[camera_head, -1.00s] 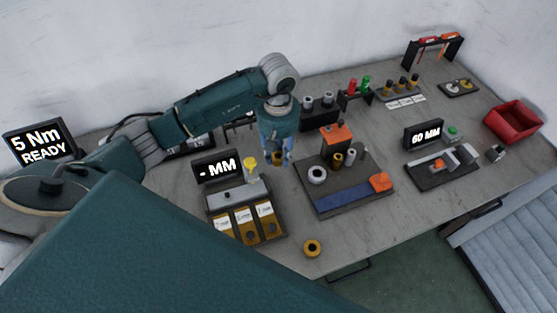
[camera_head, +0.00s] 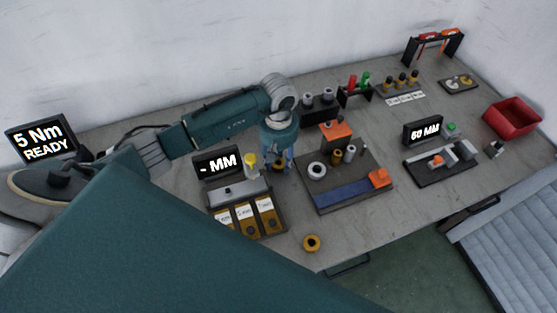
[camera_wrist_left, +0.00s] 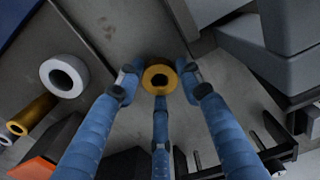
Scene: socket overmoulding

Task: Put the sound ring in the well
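My left gripper (camera_head: 280,163) points down over the bench between the "- MM" station and the plate with the orange block. In the left wrist view its three blue fingers (camera_wrist_left: 160,82) close around a brass-coloured ring (camera_wrist_left: 160,66), seen end-on with a dark hole. A white ring-shaped part (camera_head: 317,170) with a dark hole stands on the plate; it also shows in the left wrist view (camera_wrist_left: 64,76). Another orange-brass ring (camera_head: 311,243) lies alone near the bench's front edge. I cannot tell which hole is the well. My right gripper is not in view.
The "- MM" station (camera_head: 233,192) with a yellow-topped part and labelled bins is just left of the gripper. The orange block (camera_head: 335,134) and small cylinders stand close on its right. A red bin (camera_head: 512,117) is far right. The front bench strip is mostly clear.

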